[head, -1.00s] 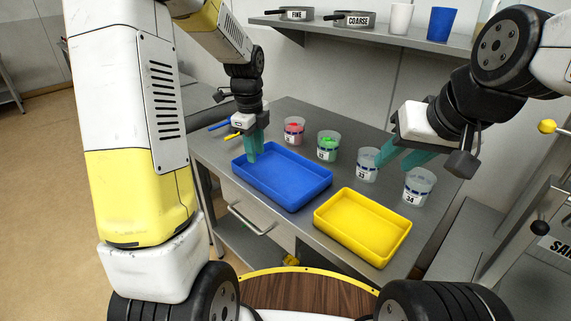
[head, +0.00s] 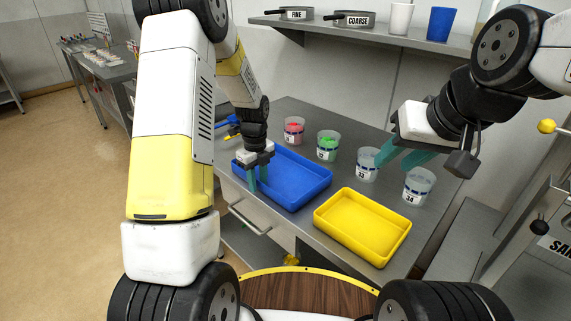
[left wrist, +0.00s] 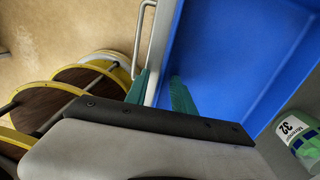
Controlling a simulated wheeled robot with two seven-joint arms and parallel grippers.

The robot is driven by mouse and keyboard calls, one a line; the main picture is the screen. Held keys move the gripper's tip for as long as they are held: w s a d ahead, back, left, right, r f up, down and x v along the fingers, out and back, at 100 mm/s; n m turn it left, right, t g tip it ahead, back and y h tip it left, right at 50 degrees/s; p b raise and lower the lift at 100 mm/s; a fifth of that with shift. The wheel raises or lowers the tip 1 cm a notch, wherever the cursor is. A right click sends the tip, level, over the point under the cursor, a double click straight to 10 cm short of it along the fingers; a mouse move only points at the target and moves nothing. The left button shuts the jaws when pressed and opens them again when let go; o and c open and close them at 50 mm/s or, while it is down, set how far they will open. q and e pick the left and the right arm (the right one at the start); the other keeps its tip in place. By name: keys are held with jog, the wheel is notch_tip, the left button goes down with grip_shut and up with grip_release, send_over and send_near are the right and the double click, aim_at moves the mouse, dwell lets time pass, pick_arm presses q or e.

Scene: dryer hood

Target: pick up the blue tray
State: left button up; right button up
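The blue tray (head: 300,174) lies flat on the grey metal table, left of the yellow tray. My left gripper (head: 258,182) points down at the tray's front-left wall. In the left wrist view its teal fingers (left wrist: 160,92) are apart, one over the blue tray floor (left wrist: 235,60) and the other outside, by the table edge. The fingers appear to straddle the wall; whether they touch it I cannot tell. My right gripper (head: 402,157) is open and empty, held over the table near the cups at the right.
The yellow tray (head: 362,228) sits right of the blue one. Labelled cups stand behind: red contents (head: 293,130), green contents (head: 327,146), and two clear ones (head: 367,165), (head: 418,187). A drawer handle (head: 250,220) juts from the table front. A shelf (head: 370,35) hangs above.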

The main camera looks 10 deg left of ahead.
pick_arm(q)
jog(key=shift+c, duration=0.2)
grip_shut()
jog(key=shift+r, duration=0.1)
dwell(1.1)
